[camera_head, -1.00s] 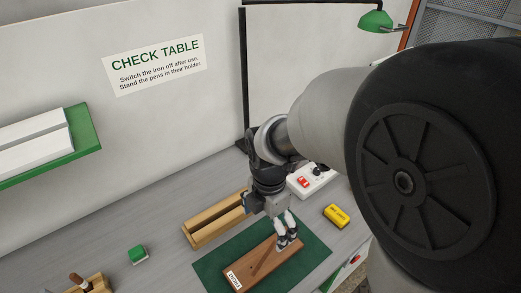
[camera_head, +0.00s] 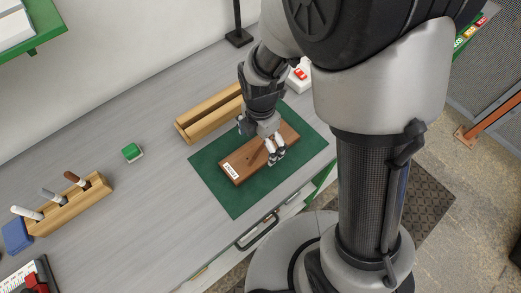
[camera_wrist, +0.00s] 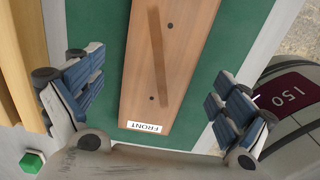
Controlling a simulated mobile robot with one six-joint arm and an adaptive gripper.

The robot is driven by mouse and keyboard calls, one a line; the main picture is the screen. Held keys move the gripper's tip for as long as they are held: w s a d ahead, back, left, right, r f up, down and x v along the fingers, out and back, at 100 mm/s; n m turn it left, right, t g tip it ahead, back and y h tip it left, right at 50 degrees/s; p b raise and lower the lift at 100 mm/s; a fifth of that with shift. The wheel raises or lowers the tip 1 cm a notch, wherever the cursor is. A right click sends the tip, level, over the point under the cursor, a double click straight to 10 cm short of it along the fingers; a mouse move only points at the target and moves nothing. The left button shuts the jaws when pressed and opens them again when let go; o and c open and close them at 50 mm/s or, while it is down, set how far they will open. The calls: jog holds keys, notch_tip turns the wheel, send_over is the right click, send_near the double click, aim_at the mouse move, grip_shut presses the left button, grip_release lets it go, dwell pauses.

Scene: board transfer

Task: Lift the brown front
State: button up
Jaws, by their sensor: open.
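The brown front (camera_head: 237,165) is a long wooden board lying flat on the green mat (camera_head: 220,196). It carries a white "FRONT" label at one end. In the wrist view the brown front (camera_wrist: 180,60) shows a darker diagonal strip and two small dark dots. My gripper (camera_head: 260,138) is over the board, partly hiding it. In the wrist view my gripper (camera_wrist: 155,88) is open, with one finger on each side of the board and green mat showing between the fingers and its edges. The board's far end is cut off there.
A wooden grooved holder (camera_head: 205,124) lies close behind the mat. A green block (camera_head: 132,151) is to the left. A wooden pen holder (camera_head: 72,208) with several pens stands farther left. A white box with a red switch (camera_head: 299,75) is behind my arm.

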aim_at(261, 151)
notch_tip(261, 151, down, 3)
jog(key=shift+r+b, duration=0.2)
jog(key=shift+b, duration=0.1)
jog(key=shift+r, duration=0.1)
jog(key=shift+c, duration=0.3)
jog(key=c, duration=1.3)
jog(key=shift+o, duration=0.2)
jog(key=shift+r, duration=0.1)
